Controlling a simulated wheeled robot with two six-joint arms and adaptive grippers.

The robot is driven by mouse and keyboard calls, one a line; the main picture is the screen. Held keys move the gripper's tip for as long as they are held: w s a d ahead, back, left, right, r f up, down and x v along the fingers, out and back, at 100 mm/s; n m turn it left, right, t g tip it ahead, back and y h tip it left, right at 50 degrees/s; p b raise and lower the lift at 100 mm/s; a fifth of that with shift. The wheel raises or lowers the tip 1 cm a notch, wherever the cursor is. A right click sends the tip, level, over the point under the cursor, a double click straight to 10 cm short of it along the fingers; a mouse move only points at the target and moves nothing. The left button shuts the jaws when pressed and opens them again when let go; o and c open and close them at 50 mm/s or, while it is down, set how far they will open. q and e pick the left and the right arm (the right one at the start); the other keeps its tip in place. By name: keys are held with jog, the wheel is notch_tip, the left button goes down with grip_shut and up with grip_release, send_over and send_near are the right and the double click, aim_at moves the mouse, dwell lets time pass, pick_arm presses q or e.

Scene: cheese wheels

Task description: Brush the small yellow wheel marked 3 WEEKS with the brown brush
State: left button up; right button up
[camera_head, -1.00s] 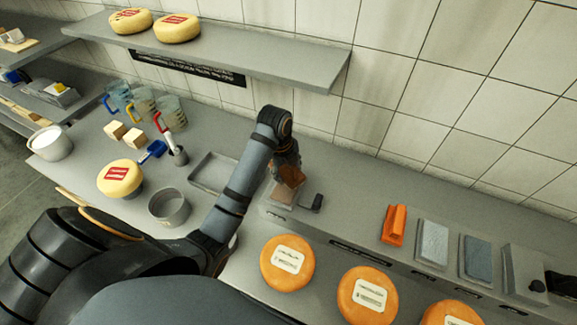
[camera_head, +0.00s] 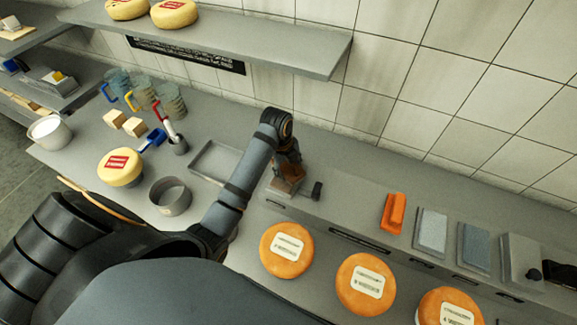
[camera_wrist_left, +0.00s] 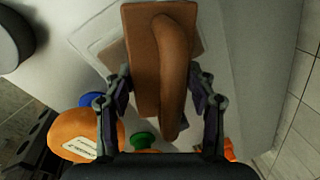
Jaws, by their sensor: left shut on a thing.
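My left gripper (camera_head: 287,168) is shut on the brown brush (camera_head: 285,187), low over a grey plate at the back of the counter. In the left wrist view, the brush (camera_wrist_left: 150,62) with its curved handle is between the fingers of my left gripper (camera_wrist_left: 160,85); its underside is hidden. A small yellow wheel (camera_head: 120,168) with a red label stands on the counter at the left, well apart from the brush. Its lettering is too small to read. My right gripper is not in view.
A metal ring-shaped pot (camera_head: 171,198) and an empty grey tray (camera_head: 213,162) lie between the yellow wheel and the brush. Several orange wheels (camera_head: 286,250) line the front right. A blue-handled brush (camera_head: 153,140) and wooden blocks (camera_head: 134,127) are behind the yellow wheel. A shelf (camera_head: 240,45) overhangs the back.

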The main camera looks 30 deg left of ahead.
pick_arm(q)
jog(key=shift+s+f, duration=0.1)
jog(key=shift+f, duration=0.45)
dwell(1.7)
jog(key=shift+r, duration=0.1)
jog(key=shift+r, duration=3.45)
jog(key=shift+f, duration=0.1)
